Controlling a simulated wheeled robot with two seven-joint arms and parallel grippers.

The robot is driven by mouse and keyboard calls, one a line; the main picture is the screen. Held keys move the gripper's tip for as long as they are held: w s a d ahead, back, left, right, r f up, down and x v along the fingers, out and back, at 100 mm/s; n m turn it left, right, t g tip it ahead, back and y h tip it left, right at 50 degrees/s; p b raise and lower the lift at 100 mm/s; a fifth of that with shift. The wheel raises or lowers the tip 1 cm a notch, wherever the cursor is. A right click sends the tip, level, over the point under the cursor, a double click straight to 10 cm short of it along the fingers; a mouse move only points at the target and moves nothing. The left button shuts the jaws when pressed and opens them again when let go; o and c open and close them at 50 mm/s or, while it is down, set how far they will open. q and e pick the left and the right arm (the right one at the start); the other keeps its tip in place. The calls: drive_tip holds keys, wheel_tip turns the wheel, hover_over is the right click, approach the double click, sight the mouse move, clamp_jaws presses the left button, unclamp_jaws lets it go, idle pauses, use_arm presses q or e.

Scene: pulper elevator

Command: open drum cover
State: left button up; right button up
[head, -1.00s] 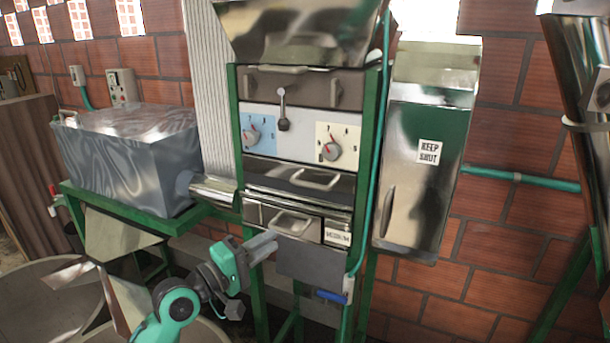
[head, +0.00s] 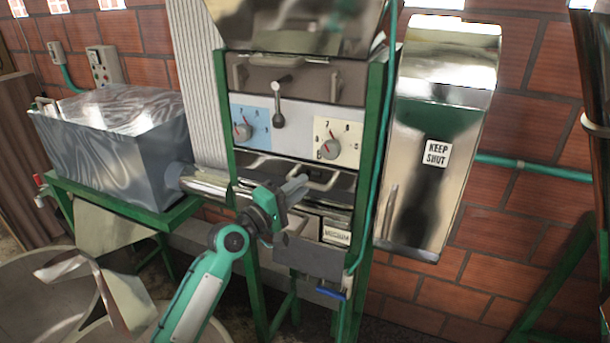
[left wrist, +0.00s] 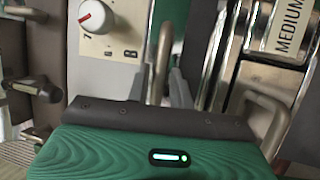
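The drum cover (head: 258,165) is a shiny metal panel below the dial plate of the green-framed machine. Its bar handle (head: 322,180) is partly hidden by my left gripper (head: 298,184), which reaches up from below to the handle's left part. In the left wrist view, my left gripper (left wrist: 161,84) has its two grey fingers apart, with the metal handle (left wrist: 163,48) showing between and beyond them. I cannot tell whether the fingers touch it. My right gripper is not in view.
Above the cover are two red-pointer dials (head: 327,149) and a lever (head: 278,112). Below is a second handle beside the MEDIUM label (head: 336,232). A "KEEP SHUT" metal cabinet (head: 432,140) hangs at right, and a metal tank (head: 115,145) stands at left.

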use_arm(q)
drive_tip(key=shift+x, duration=0.9)
drive_tip(key=shift+w+d+r, duration=0.1)
drive_tip(key=shift+w+d, duration=0.1)
clamp_jaws()
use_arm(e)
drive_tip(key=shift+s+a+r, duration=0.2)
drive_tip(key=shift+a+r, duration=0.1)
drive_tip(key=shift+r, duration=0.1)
